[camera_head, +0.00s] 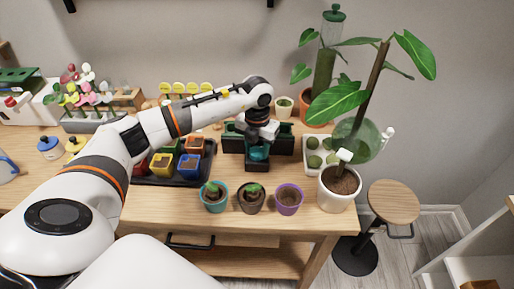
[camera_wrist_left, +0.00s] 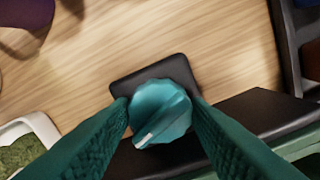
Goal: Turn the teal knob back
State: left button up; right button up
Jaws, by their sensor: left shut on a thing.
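The teal knob (camera_wrist_left: 160,112) is round with a raised ridge and a pale pointer mark, which points to the lower left in the left wrist view. It sits on a black base plate (camera_wrist_left: 150,74). My left gripper (camera_wrist_left: 162,118) is shut on the knob, with one teal textured finger on each side. In the head view the left gripper (camera_head: 259,148) reaches down over the knob (camera_head: 258,154), in front of a dark green box (camera_head: 285,141). My right gripper is not in view.
A black tray of coloured pots (camera_head: 190,168) stands left of the knob. Three small pots, including a purple one (camera_head: 289,199), stand in front.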

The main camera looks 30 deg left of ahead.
aim_at(257, 148)
pick_arm(q)
jog(key=n, duration=0.6)
jog(key=shift+r+n, duration=0.1)
jog(key=shift+n, duration=0.2)
jog(key=n, duration=0.3)
jog(key=shift+n, duration=1.9)
jog(key=shift+n+p, duration=0.3)
jog(key=o, duration=0.7)
notch_tip(257, 148, up, 12)
jog(key=b, duration=0.2)
